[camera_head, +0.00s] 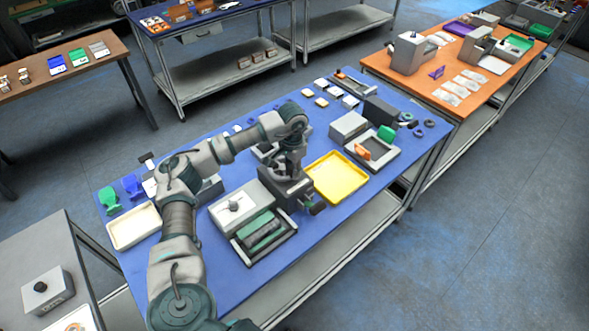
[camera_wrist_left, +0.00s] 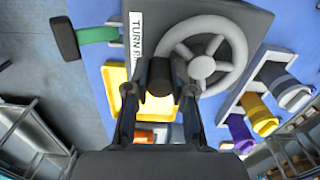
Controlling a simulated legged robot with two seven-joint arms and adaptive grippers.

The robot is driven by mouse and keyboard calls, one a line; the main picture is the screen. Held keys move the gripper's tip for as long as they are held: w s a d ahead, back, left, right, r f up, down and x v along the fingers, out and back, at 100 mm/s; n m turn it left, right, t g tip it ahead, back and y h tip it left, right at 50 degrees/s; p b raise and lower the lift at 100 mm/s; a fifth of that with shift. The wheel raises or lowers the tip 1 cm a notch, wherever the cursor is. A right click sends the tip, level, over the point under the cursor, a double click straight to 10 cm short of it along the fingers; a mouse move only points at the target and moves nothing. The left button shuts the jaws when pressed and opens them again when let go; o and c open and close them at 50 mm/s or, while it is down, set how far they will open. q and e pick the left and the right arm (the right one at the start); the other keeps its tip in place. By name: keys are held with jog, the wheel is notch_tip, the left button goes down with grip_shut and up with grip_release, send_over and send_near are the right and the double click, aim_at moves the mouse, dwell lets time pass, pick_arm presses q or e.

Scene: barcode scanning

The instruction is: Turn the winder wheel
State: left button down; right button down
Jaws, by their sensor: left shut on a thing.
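The winder wheel (camera_wrist_left: 234,58) is a grey spoked wheel on a dark box (camera_wrist_left: 255,20) with a white label reading "TURN", the rest of it hidden. My left gripper (camera_wrist_left: 160,78) is at the wheel's rim in the left wrist view, shut on a dark round grip between its fingers, which appears to be the wheel's handle. In the head view my left gripper (camera_head: 291,163) points down at the dark winder box (camera_head: 283,190) in the middle of the blue table; the arm and gripper hide the wheel there. My right gripper is out of view.
A yellow tray (camera_head: 338,177) lies right of the winder. A grey box (camera_head: 240,207) and a dark tray with green parts (camera_head: 262,236) stand close on its left. The blue table (camera_head: 360,215) has bare room at its front edge. An orange table (camera_head: 465,65) stands behind right.

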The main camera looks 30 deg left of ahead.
pick_arm(q)
jog(key=shift+s+f+m, duration=0.25)
jog(key=shift+m, duration=0.05)
jog(key=c, duration=1.3)
grip_release()
jog(key=shift+o, duration=0.2)
jog(key=shift+a, duration=0.1)
jog(key=shift+w, duration=0.1)
jog(key=shift+r, duration=0.25)
notch_tip(320, 180, up, 12)
jog(key=shift+f, duration=0.25)
jog(key=shift+w+f, duration=0.1)
